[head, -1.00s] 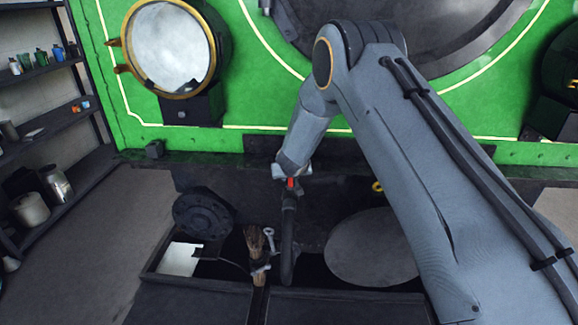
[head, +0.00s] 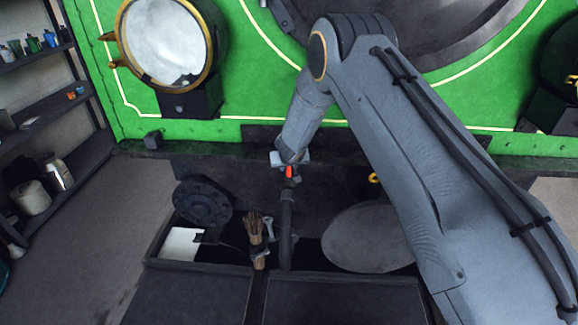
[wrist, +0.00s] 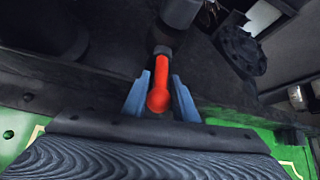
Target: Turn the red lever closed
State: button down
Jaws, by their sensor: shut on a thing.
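The red lever (wrist: 158,90) shows in the wrist view as a red handle with a rounded end, joined to a dark fitting at its far end. My gripper (wrist: 160,95) has its two blue-grey fingers on either side of the handle, shut on it. In the head view the lever (head: 289,172) is a small red patch at the tip of my gripper (head: 290,160), above a dark curved hose. Most of the lever is hidden there by the gripper.
Below the lever is an open dark box (head: 155,262) holding a brush (head: 255,235), a wrench (head: 268,228) and a white sheet (head: 182,243). A round grey disc (head: 365,238) lies to the right. Shelves (head: 45,125) stand at the left. A green panel with a round lamp (head: 168,42) rises behind.

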jog(key=c, duration=1.7)
grip_release()
jog(key=shift+o, duration=0.2)
jog(key=b+v, duration=0.2)
jog(key=v, duration=0.6)
jog(key=shift+w, duration=0.1)
